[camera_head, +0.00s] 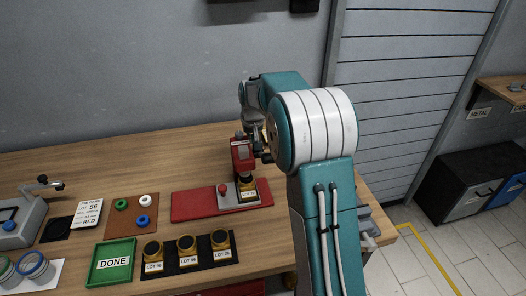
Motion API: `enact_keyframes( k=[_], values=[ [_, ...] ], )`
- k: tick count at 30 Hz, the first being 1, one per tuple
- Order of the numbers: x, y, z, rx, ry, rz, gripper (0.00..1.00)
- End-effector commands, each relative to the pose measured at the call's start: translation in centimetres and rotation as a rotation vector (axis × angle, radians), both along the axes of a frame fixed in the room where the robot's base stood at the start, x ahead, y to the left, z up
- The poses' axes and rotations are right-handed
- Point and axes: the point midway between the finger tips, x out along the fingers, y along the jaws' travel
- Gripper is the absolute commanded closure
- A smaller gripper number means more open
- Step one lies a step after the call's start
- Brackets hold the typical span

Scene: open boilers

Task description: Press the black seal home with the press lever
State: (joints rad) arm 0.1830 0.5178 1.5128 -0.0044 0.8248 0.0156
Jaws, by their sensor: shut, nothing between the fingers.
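The red press (241,153) stands on its red base plate (190,206) near the middle of the bench. The black seal cannot be told apart from the dark parts there. My gripper (262,152) is at the upper right of the press, shut and largely hidden by my arm. The press lever is not clearly visible behind my gripper and arm; contact with it cannot be told. A red knob (223,189) is on the base plate.
A brown mat (118,227) holds green, white and blue rings. Several housings stand on a black strip (235,258). A green DONE tray (97,279) is beside them. A lot card (87,214) and a grey device (22,222) are at left. Bench behind the mat is clear.

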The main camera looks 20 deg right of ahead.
Motion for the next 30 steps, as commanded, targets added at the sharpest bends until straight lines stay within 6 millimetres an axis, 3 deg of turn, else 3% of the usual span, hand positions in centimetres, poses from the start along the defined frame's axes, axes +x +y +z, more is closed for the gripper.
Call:
enact_keyframes(
  k=[1, 29, 30],
  values=[
    [-0.91, 0.13, -2.36, 0.010, 0.049, -0.002, 1.00],
    [-0.52, 0.08, -2.85, 0.010, 0.046, -0.002, 1.00],
    [-0.51, 0.08, -2.86, 0.010, 0.046, -0.002, 0.89]
  ],
)
